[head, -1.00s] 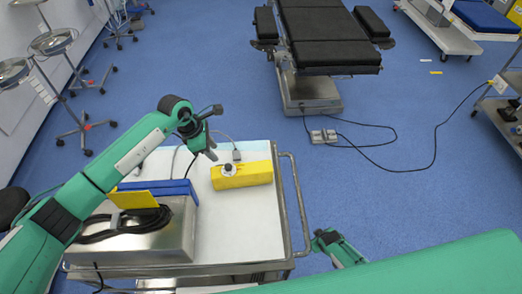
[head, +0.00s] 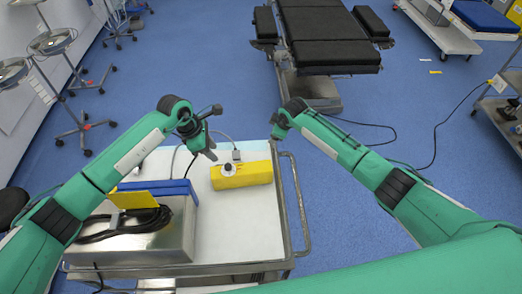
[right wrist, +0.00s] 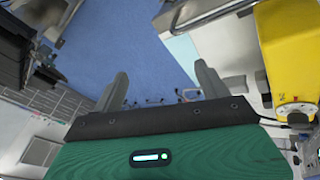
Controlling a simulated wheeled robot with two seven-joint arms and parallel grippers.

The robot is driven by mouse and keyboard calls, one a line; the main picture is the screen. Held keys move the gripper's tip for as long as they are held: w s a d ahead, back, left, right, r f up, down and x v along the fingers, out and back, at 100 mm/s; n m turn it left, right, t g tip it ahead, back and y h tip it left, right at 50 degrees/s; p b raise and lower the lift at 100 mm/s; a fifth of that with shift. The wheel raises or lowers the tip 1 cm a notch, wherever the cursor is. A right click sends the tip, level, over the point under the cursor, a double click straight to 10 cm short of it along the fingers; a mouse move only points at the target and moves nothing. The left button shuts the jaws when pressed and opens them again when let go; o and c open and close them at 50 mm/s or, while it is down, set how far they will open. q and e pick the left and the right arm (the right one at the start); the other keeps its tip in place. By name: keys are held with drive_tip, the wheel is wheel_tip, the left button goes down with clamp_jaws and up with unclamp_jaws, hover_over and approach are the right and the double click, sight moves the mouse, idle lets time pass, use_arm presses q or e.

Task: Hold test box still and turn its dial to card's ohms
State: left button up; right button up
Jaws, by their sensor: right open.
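The yellow test box (head: 255,174) lies on the white-topped cart, its dial (head: 228,169) near its left end. In the right wrist view the box (right wrist: 288,55) shows at the right edge, with a pale dial (right wrist: 297,111) at its lower part; the setting is too small to read. A yellow card-like piece (head: 135,199) stands on the steel case; no writing is legible. My left gripper (head: 209,153) is above and left of the box, apart from it; its finger gap is unclear. My right gripper (right wrist: 163,85) is open and empty, near the cart's far right corner.
The steel case (head: 150,237) with a black cable and blue slabs fill the cart's left side. A rail (head: 303,205) runs along the cart's right edge. The white top (head: 240,225) in front of the box is clear. An operating table (head: 325,50) stands behind.

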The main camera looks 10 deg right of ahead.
drive_tip(key=s+a+r+n+g, duration=0.2)
drive_tip(key=s+a+n, duration=0.1)
drive_tip(key=s+a, duration=0.15)
drive_tip(key=n+g+h, duration=0.2)
drive_tip(key=n+g, duration=0.1)
approach(261, 173)
drive_tip(key=w, duration=0.2)
drive_tip(key=w+d+f, duration=0.1)
drive_tip(key=shift+w, duration=0.1)
drive_tip(key=shift+a+f, duration=0.1)
drive_tip(key=shift+f, duration=0.2)
wheel_tip(261, 173, down, 13)
drive_tip(key=shift+f, duration=0.1)
drive_tip(key=c, duration=1.3)
drive_tip(key=o, duration=1.3)
